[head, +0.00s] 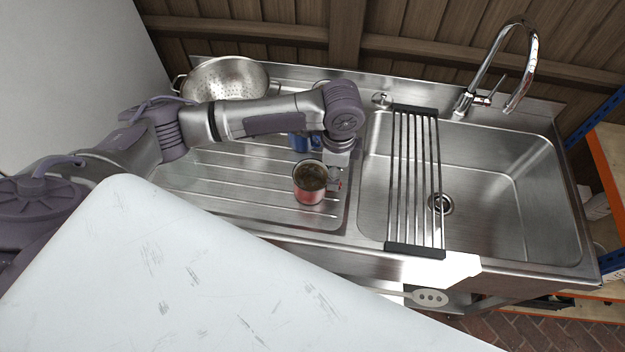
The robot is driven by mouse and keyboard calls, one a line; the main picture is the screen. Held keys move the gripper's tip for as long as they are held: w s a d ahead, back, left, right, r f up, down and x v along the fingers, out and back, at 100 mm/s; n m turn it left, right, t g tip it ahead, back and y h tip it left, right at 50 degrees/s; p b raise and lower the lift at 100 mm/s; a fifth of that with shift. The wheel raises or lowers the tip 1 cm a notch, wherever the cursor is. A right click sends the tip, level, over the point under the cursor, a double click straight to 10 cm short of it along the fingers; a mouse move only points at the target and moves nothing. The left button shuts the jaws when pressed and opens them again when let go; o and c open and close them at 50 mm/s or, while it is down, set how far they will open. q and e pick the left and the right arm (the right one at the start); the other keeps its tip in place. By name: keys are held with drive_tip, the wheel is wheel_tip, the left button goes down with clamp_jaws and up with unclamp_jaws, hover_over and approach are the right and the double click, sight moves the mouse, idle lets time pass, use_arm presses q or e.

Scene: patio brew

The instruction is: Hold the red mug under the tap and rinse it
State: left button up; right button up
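The red mug (309,193) stands upright on the ribbed drainboard left of the basin. Its inside looks brown and dirty, and its handle is on the right side. My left gripper (336,181) reaches down from above at the mug's right side, close to the handle. My own wrist hides most of the fingers, so I cannot tell whether they are open or touching the handle. The chrome tap (530,60) arches over the back of the sink basin (500,190), and no water shows. My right gripper is out of view.
A blue mug (298,142) stands behind the red one, partly hidden by my arm. A colander (225,78) sits at the back left. A roll-up rack (415,180) spans the basin's left part. The basin's right part is clear. A slotted utensil (430,297) lies near the front.

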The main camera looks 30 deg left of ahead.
sight(317, 184)
use_arm(q)
drive_tip(key=f, duration=0.2)
drive_tip(key=f+p, duration=0.1)
drive_tip(key=f, duration=0.1)
drive_tip(key=shift+s+d, duration=0.15)
drive_tip(key=shift+s, duration=0.05)
drive_tip(key=shift+f, duration=0.5)
drive_tip(key=c, duration=0.8)
drive_tip(key=shift+w, duration=0.1)
clamp_jaws()
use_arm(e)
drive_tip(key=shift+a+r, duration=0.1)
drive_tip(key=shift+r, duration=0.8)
